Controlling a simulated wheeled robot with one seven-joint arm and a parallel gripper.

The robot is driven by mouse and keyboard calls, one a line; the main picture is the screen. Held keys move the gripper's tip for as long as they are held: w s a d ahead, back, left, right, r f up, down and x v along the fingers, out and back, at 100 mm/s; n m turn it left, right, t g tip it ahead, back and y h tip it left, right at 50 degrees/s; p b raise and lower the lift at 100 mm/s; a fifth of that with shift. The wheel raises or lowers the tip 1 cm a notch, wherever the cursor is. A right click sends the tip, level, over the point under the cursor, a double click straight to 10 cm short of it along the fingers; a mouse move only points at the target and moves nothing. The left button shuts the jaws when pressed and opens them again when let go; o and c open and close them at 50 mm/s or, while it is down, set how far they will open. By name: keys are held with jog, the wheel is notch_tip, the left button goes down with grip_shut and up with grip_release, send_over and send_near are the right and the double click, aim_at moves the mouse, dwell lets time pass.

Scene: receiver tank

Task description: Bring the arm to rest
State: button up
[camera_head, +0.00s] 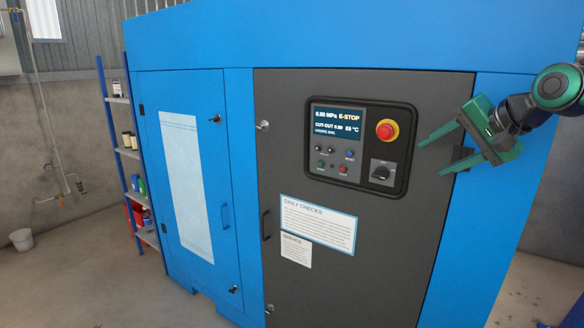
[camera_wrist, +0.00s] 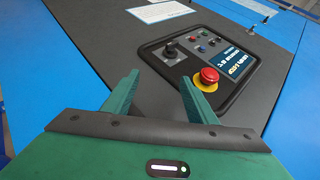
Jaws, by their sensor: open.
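My gripper (camera_head: 436,150) is green, open and empty, at the right of the head view, in front of the dark door (camera_head: 358,236) of the blue cabinet. Its fingers point left toward the control panel (camera_head: 319,184). In the wrist view the two fingers of my gripper (camera_wrist: 160,92) stand apart with nothing between them. The red emergency-stop button (camera_head: 387,130) with its yellow ring lies left of the fingertips, and it shows just beyond the right finger in the wrist view (camera_wrist: 208,76). The gap between fingers and panel is hard to judge.
The blue cabinet (camera_head: 240,150) fills the middle. A shelf rack (camera_head: 128,152) and a white bucket (camera_head: 22,239) stand at the left. Floor (camera_head: 80,285) at front left is clear.

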jog(key=s+d+f+n+g+h, duration=0.1)
jog(key=s+f+g, duration=0.4)
jog(key=s+f, duration=0.7)
jog(key=s+d+f+n+g+h, duration=0.2)
jog(key=s+d+f+g, duration=0.2)
jog(key=s+f, duration=0.8)
jog(key=s+g, duration=0.1)
jog(key=s, duration=0.7)
jog(key=shift+f, duration=0.2)
jog(key=shift+w+f+h, duration=0.25)
jog(key=shift+w+h, duration=0.05)
jog(key=shift+w, duration=0.35)
